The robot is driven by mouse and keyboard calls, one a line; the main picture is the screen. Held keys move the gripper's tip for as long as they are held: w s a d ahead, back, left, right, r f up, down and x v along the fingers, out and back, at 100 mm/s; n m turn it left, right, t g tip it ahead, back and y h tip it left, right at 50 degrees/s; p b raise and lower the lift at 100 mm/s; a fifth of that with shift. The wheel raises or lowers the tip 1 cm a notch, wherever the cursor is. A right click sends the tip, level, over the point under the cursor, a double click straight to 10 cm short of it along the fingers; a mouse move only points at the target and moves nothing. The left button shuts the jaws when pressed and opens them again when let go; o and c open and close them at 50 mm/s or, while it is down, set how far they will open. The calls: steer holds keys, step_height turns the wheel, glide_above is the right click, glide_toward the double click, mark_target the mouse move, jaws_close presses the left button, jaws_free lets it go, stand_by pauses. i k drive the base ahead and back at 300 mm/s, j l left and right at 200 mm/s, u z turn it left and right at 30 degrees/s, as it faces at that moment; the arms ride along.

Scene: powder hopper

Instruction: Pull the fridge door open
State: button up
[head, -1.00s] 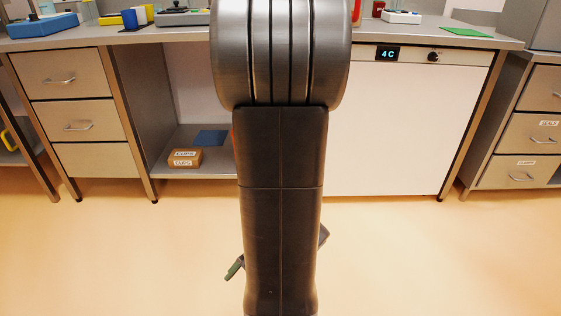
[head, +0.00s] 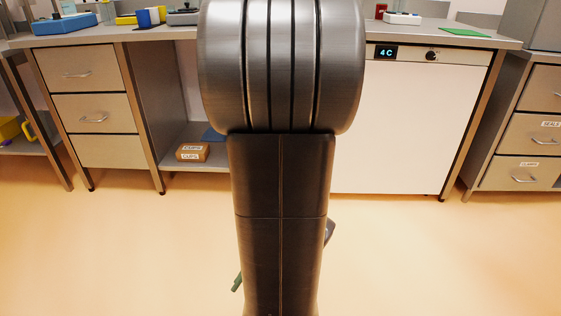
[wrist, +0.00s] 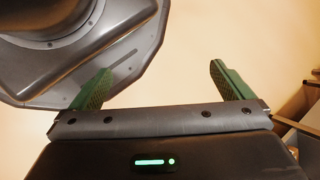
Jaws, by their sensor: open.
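The fridge (head: 415,130) is under the bench on the right in the head view. Its plain white door looks closed, and a dark display above it reads 4 C (head: 385,52). My arm hides the door's left part, and I see no handle on the part that shows. In the wrist view, my gripper (wrist: 160,85) has its two green fingers wide apart with nothing between them. In the head view, only a bit of a green finger shows low down behind my arm, well in front of the fridge.
A drawer unit (head: 90,110) stands at the left and another drawer unit (head: 520,135) at the right of the fridge. A box labelled CUPS (head: 193,152) sits on the low shelf. The floor (head: 430,255) before the fridge is clear.

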mark_target(406, 133)
steer(key=j+u, duration=0.2)
steer(key=i+l+u, duration=0.1)
steer(key=i, duration=0.55)
steer(key=i+l, duration=0.1)
steer(key=i, duration=0.55)
steer(key=u, duration=0.05)
